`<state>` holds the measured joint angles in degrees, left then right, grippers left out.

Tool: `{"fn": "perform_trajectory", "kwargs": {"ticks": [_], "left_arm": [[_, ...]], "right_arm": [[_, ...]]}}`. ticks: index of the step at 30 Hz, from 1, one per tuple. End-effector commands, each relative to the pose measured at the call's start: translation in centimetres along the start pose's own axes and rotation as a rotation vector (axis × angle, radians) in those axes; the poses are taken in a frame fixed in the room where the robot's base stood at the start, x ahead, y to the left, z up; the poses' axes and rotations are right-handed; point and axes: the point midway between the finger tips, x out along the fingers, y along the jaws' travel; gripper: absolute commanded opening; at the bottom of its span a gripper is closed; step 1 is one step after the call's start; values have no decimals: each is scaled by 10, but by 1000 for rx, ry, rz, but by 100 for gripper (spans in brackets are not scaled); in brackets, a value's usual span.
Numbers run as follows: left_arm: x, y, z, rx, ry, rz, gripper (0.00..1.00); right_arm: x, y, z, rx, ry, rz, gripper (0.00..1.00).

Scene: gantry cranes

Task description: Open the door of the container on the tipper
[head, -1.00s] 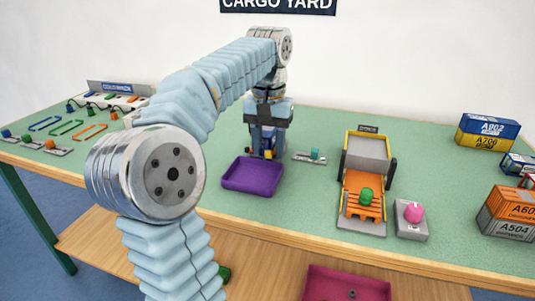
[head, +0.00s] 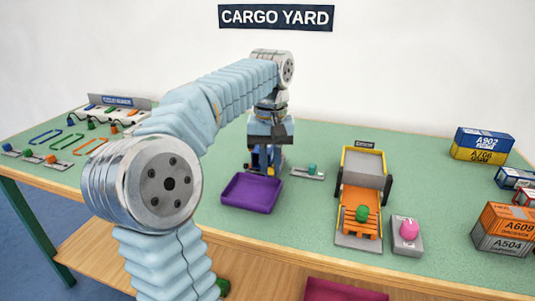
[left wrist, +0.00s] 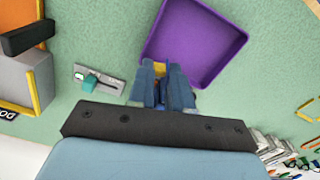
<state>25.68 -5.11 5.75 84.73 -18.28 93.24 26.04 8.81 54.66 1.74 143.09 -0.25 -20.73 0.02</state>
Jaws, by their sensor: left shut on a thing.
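The tipper (head: 362,232) stands right of centre in the head view, with a grey container-like body (head: 364,166) in a yellow frame above an orange slatted part (head: 359,222). A green knob-like piece (head: 362,213) sits at the orange part. I cannot make out a separate door. My left gripper (head: 264,158) points down behind the purple tray (head: 236,203), left of the tipper and apart from it. In the left wrist view its blue fingers (left wrist: 163,88) are shut on a small orange and yellow thing (left wrist: 160,69), mostly hidden. My right gripper is not in view.
A pink knob on a grey block (head: 408,233) stands right of the tipper. A teal knob on a grey plate (head: 311,169) lies between tray and tipper. Stacked containers (head: 484,145) stand at the right. Coloured loops (head: 68,140) lie at the left.

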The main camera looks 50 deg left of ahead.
Motion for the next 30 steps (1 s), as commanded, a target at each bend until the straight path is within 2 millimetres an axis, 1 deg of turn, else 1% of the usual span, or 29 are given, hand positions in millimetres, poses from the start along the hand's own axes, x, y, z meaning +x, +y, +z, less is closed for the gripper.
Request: {"fn": "perform_trajectory", "kwargs": {"ticks": [1, 10, 11, 15, 23, 25, 28, 30], "left_arm": [[-3, 1, 0, -26, 1, 0, 0], [0, 2, -1, -52, 4, 1, 0], [0, 2, -1, -52, 4, 1, 21], [0, 2, -1, -51, 4, 1, 42], [0, 1, -1, -51, 3, 0, 43], [-4, 1, 0, -51, 3, 0, 43], [-18, 0, 2, -50, 5, 1, 43], [-33, -3, 4, -49, 5, 1, 43]], "right_arm": [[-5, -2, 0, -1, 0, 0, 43], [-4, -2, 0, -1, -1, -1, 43], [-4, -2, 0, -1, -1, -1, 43], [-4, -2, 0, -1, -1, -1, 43], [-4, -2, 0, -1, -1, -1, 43], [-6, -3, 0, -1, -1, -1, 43], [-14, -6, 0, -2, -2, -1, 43], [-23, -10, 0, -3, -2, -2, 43]]}}
